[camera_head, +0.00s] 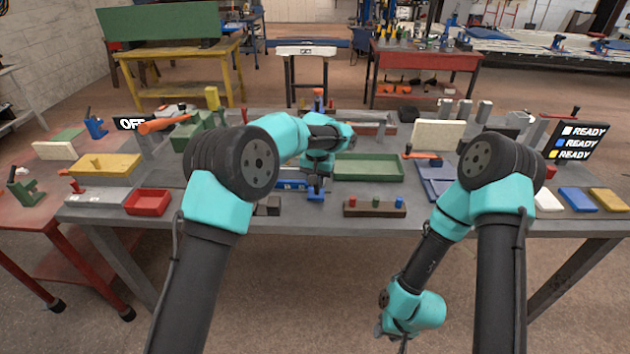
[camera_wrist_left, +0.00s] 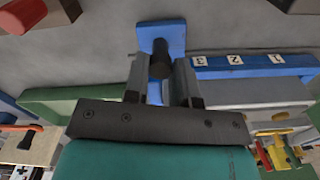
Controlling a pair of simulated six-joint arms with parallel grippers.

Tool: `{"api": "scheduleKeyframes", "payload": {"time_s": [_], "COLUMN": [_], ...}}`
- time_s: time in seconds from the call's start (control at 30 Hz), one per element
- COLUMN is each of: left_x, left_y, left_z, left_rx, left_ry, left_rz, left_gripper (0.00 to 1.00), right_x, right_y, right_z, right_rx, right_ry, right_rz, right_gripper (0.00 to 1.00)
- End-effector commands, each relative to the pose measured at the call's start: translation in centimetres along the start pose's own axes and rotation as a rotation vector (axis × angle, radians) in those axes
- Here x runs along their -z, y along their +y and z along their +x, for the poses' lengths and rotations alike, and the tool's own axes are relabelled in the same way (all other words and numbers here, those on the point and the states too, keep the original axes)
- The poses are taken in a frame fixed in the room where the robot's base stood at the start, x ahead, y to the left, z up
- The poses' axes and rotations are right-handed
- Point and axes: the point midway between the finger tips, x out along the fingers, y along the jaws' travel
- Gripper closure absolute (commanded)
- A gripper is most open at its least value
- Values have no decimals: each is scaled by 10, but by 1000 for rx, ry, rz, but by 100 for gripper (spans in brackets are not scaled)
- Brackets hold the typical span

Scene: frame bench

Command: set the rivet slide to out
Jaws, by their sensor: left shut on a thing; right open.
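A blue block with a dark upright knob (camera_wrist_left: 160,60) shows between the fingers in the left wrist view. I take it for the handle of the rivet slide, but no "out" mark is readable. My left gripper (camera_head: 318,180) points down at it, and its fingers (camera_wrist_left: 160,76) are shut on the knob. The blue block (camera_head: 316,194) shows just under the gripper in the head view. A blue bar with number tiles (camera_head: 290,184) lies beside it. My right gripper (camera_head: 388,330) hangs low in front of the bench, open; its fingers hardly show.
A green tray (camera_head: 368,168) is right of the left gripper. A wooden block with coloured pegs (camera_head: 374,208) stands at the front edge, and a red tray (camera_head: 148,202) is at the left. A READY panel (camera_head: 576,143) stands right, an OFF sign (camera_head: 130,123) left.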

Motion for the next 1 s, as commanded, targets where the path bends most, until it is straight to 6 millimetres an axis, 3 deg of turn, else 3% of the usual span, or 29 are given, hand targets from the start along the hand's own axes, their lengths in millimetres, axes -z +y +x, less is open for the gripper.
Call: {"api": "scheduleKeyframes", "payload": {"time_s": [0.03,0.07,0.3,0.67,0.87,1.0], "left_x": [1,1,1,1,1,1], "left_y": [5,5,4,2,2,3], "left_z": [-1,-1,-1,-5,-27,-52], "left_rx": [-4,-4,-3,-2,-2,-3], "left_ry": [7,8,6,4,6,8], "left_rz": [4,4,3,2,2,1], "left_gripper": [100,73,50,50,50,50], "right_x": [0,0,0,0,0,0], "right_y": [0,0,0,0,0,0], "right_z": [0,0,0,0,0,0], "right_rx": [0,0,0,0,0,0], "right_ry": [0,0,0,0,0,0], "right_rz": [0,0,0,0,0,0], "right_gripper": [57,57,57,57,57,57]}}
